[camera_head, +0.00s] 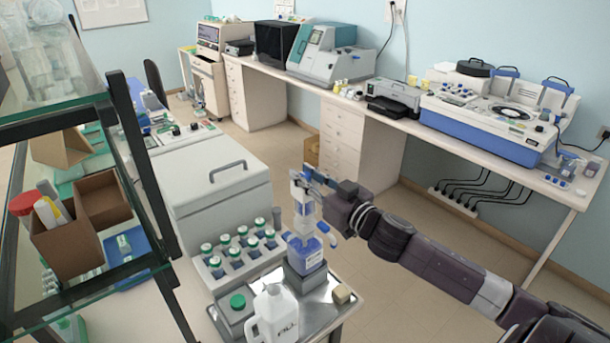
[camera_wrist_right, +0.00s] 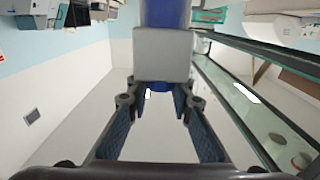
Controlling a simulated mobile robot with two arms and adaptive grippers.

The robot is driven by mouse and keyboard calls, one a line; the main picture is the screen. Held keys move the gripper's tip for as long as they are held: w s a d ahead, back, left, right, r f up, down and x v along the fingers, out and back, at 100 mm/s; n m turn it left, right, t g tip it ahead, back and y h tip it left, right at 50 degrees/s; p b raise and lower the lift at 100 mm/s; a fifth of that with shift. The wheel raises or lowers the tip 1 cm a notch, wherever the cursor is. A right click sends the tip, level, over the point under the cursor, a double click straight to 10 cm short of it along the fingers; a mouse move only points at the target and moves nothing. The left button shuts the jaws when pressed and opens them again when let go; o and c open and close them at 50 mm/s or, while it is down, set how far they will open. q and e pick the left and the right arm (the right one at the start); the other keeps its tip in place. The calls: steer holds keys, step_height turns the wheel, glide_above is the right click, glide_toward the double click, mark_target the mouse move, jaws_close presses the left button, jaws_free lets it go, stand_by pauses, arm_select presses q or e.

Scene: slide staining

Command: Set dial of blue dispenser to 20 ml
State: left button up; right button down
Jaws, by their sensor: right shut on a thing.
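The blue dispenser (camera_head: 305,252) stands upright on a grey block on the metal tray, with a pale upper body above its blue bottle. My right gripper (camera_head: 309,178) reaches in from the right and is at the top of the dispenser. In the right wrist view, its fingertips (camera_wrist_right: 157,90) close around a small blue part, seemingly the dial (camera_wrist_right: 158,86), beside the grey-white body (camera_wrist_right: 163,54) of the dispenser. The fingers mostly hide the dial, and its scale cannot be read. My left gripper is not in view.
A rack of green-capped bottles (camera_head: 218,270) is left of the dispenser. A glass shelf (camera_head: 60,135) stands far left; a bench with lab machines (camera_head: 490,125) runs along the back.

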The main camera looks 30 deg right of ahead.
steer(key=shift+n+y, duration=0.3)
steer(key=shift+y, duration=0.2)
steer(key=shift+d+n+y, duration=0.1)
steer(key=shift+n+y, duration=0.4)
steer(key=shift+y, duration=0.2)
steer(key=shift+f+n+g+y+b, duration=0.1)
steer(key=shift+n+g+y+b, duration=0.35)
steer(key=shift+n+y, duration=0.5)
steer(key=n+g+y+b, duration=0.2)
steer(key=y, duration=0.2)
steer(key=shift+w+n+b, duration=0.1)
steer(key=shift+n+b, duration=0.15)
steer(key=shift+b, duration=0.1)
steer(key=shift+n+g+y+b, duration=0.4)
steer(key=shift+n+g+y, duration=0.3)
steer(key=shift+y, duration=0.25)
steer(key=shift+r+n+g+y, duration=0.2)
steer(key=shift+n+g+y, duration=0.1)
steer(key=shift+g+y, duration=0.2)
steer(key=shift+f+n+g+y, duration=0.1)
steer(key=shift+n+g+y, duration=0.4)
steer(key=shift+g, duration=0.05)
steer(key=c, duration=1.7)
jaws_free()
